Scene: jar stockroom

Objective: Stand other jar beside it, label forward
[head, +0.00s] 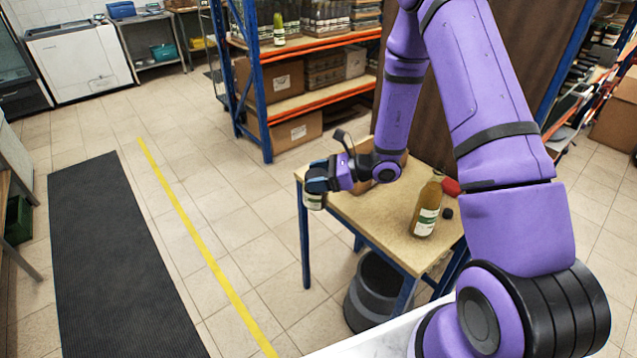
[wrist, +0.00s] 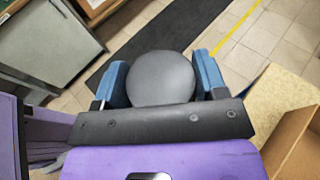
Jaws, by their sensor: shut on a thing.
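My gripper (head: 317,182) is shut on a jar (head: 313,201), whose lower part shows a pale label with green. In the wrist view, the jar's round dark lid (wrist: 160,78) sits between the two blue finger pads. The held jar is at the left corner of the small table, apparently clear of its top. Another jar (head: 279,30), green with a white label facing out, stands near the front edge of the rack's upper shelf (head: 330,37). Its left side has free shelf only a little wide.
The small table (head: 385,215) holds a bottle (head: 427,205), a red object (head: 451,187), a small dark item (head: 447,213) and a cardboard box (head: 365,185) behind my wrist. A dark bin (head: 375,288) stands below. Open floor lies left, with a black mat (head: 110,250).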

